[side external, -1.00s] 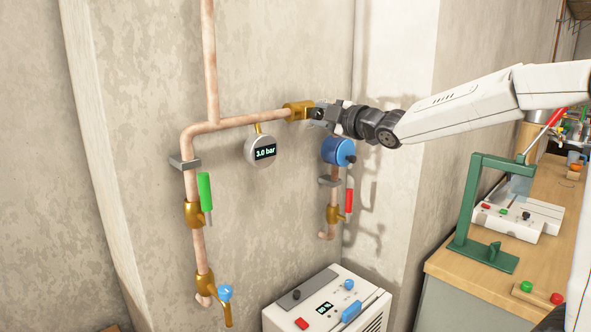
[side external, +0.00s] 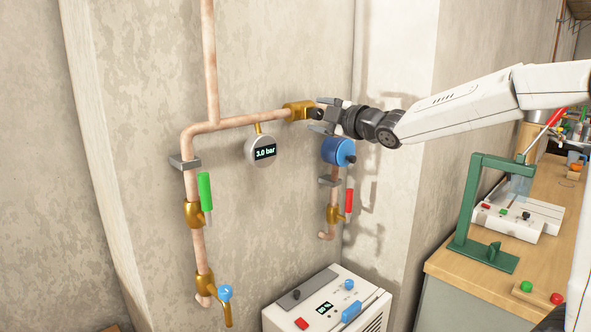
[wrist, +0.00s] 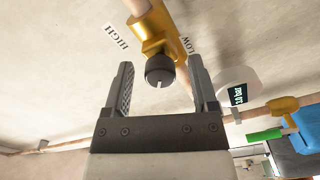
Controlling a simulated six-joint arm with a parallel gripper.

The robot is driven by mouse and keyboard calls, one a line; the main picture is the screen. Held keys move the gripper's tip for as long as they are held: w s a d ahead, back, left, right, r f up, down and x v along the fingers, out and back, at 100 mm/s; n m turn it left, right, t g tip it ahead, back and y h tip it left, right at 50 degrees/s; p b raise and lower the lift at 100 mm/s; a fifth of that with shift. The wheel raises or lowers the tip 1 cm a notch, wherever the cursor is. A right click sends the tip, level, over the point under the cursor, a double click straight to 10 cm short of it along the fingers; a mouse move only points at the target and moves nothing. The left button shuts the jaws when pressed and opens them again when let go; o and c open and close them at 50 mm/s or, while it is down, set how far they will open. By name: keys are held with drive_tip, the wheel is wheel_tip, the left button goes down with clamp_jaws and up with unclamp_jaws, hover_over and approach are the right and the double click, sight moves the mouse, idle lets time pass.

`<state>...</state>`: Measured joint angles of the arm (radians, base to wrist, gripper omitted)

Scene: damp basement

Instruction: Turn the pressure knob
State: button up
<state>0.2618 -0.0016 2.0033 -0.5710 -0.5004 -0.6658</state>
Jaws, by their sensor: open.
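The pressure knob (wrist: 160,71) is black with a pale notch and sits on a brass valve body (side external: 298,110) on the copper pipe. In the wrist view, labels HIGH (wrist: 116,37) and LOW (wrist: 187,45) flank the brass body. My gripper (side external: 325,115) is open in front of the knob. In the wrist view its two fingers (wrist: 160,80) stand on either side of the knob, with a gap to each. The round pressure gauge (side external: 261,151) hangs left of the valve and reads 3.0 bar.
A blue round fitting (side external: 338,151) sits just below my gripper, above a red-handled valve (side external: 348,203). A green-handled valve (side external: 205,192) is on the left pipe. A white control box (side external: 330,300) stands below, and a wooden bench (side external: 440,265) is at right.

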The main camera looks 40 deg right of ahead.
drive_tip(key=shift+s, duration=0.15)
drive_tip(key=s, duration=0.7)
drive_tip(key=shift+s, duration=0.25)
idle(0.4)
drive_tip(key=s+a+f+m+g, duration=0.2)
drive_tip(key=f+m+g, duration=0.2)
drive_tip(key=f, duration=0.5)
drive_tip(key=s+a+f+m+g+h, duration=0.1)
drive_tip(key=s+a+f+m+g, duration=0.15)
drive_tip(key=f, duration=0.55)
drive_tip(key=s+a+f+m+g, duration=0.1)
drive_tip(key=s+f+m+g, duration=0.25)
drive_tip(key=f, duration=0.55)
drive_tip(key=s+a+f+m+g+y, duration=0.1)
drive_tip(key=s+a+f+m+g, duration=0.2)
drive_tip(key=s+f+g, duration=0.2)
drive_tip(key=s+f, duration=0.1)
drive_tip(key=s, duration=0.1)
drive_tip(key=shift+s+a+f+m, duration=0.3)
drive_tip(key=shift+s+f, duration=0.05)
drive_tip(key=shift+s, duration=0.05)
idle(0.9)
